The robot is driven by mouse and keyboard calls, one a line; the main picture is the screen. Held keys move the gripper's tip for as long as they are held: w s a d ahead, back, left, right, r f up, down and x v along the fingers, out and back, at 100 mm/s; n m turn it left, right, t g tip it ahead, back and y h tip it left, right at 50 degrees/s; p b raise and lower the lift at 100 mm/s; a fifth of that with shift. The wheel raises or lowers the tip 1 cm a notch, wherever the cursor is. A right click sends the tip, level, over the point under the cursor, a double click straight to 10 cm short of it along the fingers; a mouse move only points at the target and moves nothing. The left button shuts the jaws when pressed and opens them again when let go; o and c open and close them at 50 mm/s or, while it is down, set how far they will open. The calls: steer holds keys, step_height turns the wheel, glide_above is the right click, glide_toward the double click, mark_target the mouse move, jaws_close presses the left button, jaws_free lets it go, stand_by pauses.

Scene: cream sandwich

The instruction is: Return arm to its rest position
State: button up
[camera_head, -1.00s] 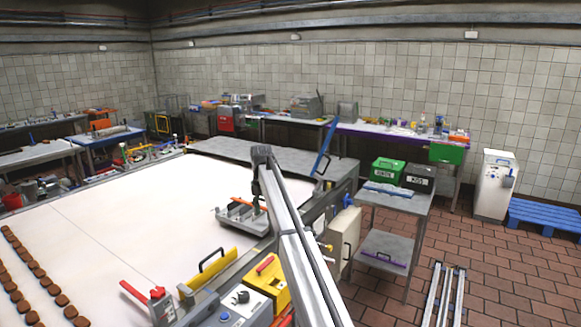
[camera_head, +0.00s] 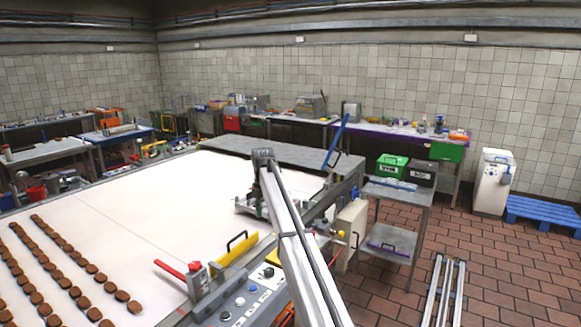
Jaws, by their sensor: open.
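My pale arm runs up from the bottom edge to a dark joint near the middle of the view. My gripper (camera_head: 260,207) hangs below that joint, small and partly hidden behind the arm. It is open, with nothing seen in it, over the right side of the white conveyor belt (camera_head: 170,190). Whether it touches the grey fixture (camera_head: 243,205) beside it I cannot tell.
Rows of brown biscuits (camera_head: 70,262) lie on the belt at lower left. A control panel (camera_head: 245,300), a red-handled tool (camera_head: 172,270) and a yellow guard (camera_head: 235,249) line the near edge. A grey cart (camera_head: 400,193) with green and dark bins stands at right.

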steer(key=s+d+f+m, duration=0.75)
steer(key=s+f, duration=0.25)
steer(key=f, duration=0.2)
steer(key=s+d+f+m, duration=0.6)
steer(key=s+d+f, duration=0.35)
steer(key=f, duration=0.35)
steer(key=s+d+f+m, duration=0.3)
steer(key=s+f+m, duration=0.15)
steer(key=s, duration=0.45)
steer(key=s+d+f+m, duration=0.4)
steer(key=s+m, duration=0.2)
steer(key=s, duration=0.4)
steer(key=s+d+f+m, duration=0.3)
steer(key=s+f+m, duration=0.25)
steer(key=s, duration=0.35)
steer(key=s+f+g+b, duration=0.6)
steer(key=s+f+b, duration=0.4)
steer(key=s+f, duration=1.6)
steer(key=shift+s+f+g, duration=0.35)
steer(key=shift+s+g, duration=0.05)
steer(key=shift+s, duration=0.8)
